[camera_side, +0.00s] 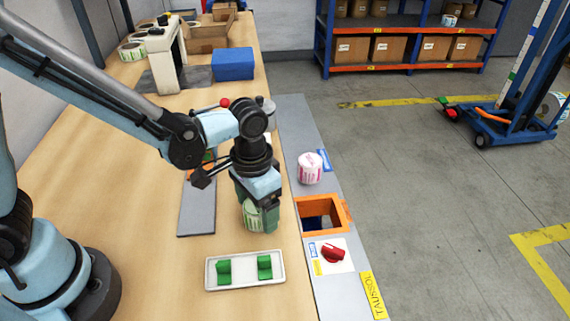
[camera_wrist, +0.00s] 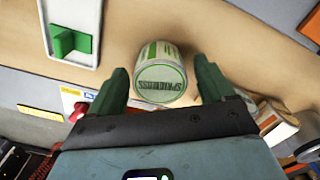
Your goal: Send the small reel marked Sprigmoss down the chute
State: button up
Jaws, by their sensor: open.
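The small Sprigmoss reel (camera_wrist: 160,78), white with green print, shows in the wrist view with its name on the round end facing my camera. It stands on the wooden bench, and it also shows in the side view (camera_side: 252,218), partly covered by a finger. My gripper (camera_side: 259,222) points down at it with its dark green fingers apart, one on each side of the reel. In the wrist view my open gripper (camera_wrist: 161,68) has visible gaps between fingers and reel. The orange-framed chute opening (camera_side: 335,204) is to the right, on the grey strip.
A white tray (camera_side: 211,276) with green holders lies in front of the reel. A pink-and-white reel (camera_side: 309,169) stands behind the chute. A red knob (camera_side: 333,253) on a white plate is in front of it. A grey plate (camera_side: 197,207) lies left of my gripper.

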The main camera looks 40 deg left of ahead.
jog(key=shift+c, duration=0.2)
jog(key=c, duration=0.7)
jog(key=shift+r, duration=3)
jog(key=w+d+r, duration=0.1)
jog(key=w+d, duration=0.8)
jog(key=shift+s+a+f, duration=0.15)
jog(key=shift+f, duration=2.35)
